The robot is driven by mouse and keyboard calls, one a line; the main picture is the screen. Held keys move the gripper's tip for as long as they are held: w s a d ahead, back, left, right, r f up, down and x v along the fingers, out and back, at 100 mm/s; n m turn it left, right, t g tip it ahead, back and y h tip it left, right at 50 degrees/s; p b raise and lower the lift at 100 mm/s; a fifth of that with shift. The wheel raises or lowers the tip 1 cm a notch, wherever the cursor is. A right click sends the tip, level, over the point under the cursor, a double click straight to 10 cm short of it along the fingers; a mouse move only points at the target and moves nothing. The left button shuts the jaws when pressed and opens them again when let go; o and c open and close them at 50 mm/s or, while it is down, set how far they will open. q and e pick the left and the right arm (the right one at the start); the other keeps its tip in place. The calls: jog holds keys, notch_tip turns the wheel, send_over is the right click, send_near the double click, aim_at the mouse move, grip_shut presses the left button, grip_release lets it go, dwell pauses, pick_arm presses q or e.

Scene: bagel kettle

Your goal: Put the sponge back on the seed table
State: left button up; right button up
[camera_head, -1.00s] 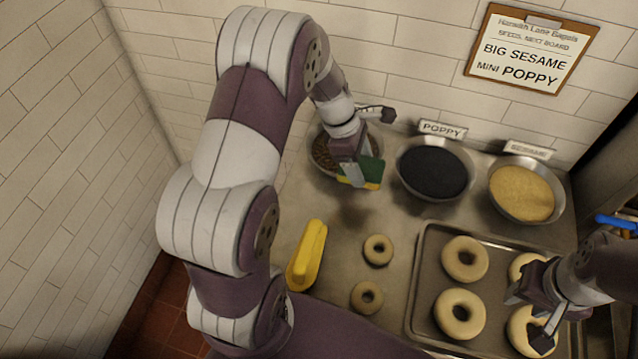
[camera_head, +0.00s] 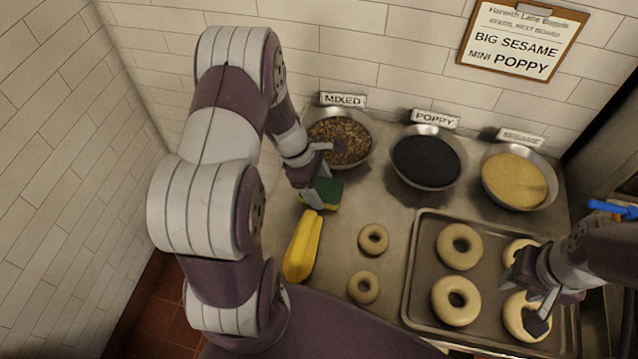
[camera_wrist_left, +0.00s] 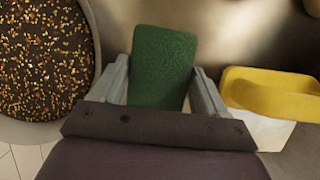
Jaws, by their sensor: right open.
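The sponge (camera_head: 328,194), green on top with a yellow layer, is between the fingers of my left gripper (camera_head: 313,200), low over the steel table (camera_head: 345,215). The left wrist view shows the green face of the sponge (camera_wrist_left: 163,66) with a finger against each side. I cannot tell whether the sponge touches the table. The gripper stands in front of the mixed-seed bowl (camera_head: 365,158) and just behind a yellow-handled tool (camera_head: 303,246). My right gripper (camera_head: 540,310) is open over the tray at the right.
Bowls of poppy (camera_head: 427,162) and sesame (camera_head: 514,181) stand along the wall. Two small bagels (camera_head: 373,240) lie on the table. The tray (camera_head: 412,275) holds several large bagels. Bare table lies between the sponge and the small bagels.

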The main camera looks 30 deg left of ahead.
pick_arm(q)
jog(key=shift+o, duration=0.8)
jog(key=v, duration=1.2)
jog(key=s+d+r+m+y, duration=0.1)
jog(key=d+m, duration=0.4)
jog(key=m, duration=0.5)
jog(key=s+d+r+m+y, duration=0.1)
jog(key=s+d+m+y, duration=0.2)
jog(key=m, duration=0.7)
jog(key=s+d, duration=0.2)
jog(key=s, duration=0.1)
jog(key=shift+s+r+m, duration=0.25)
jog(key=shift+s+m, duration=0.1)
jog(key=shift+m, duration=0.05)
jog(key=shift+d, duration=0.15)
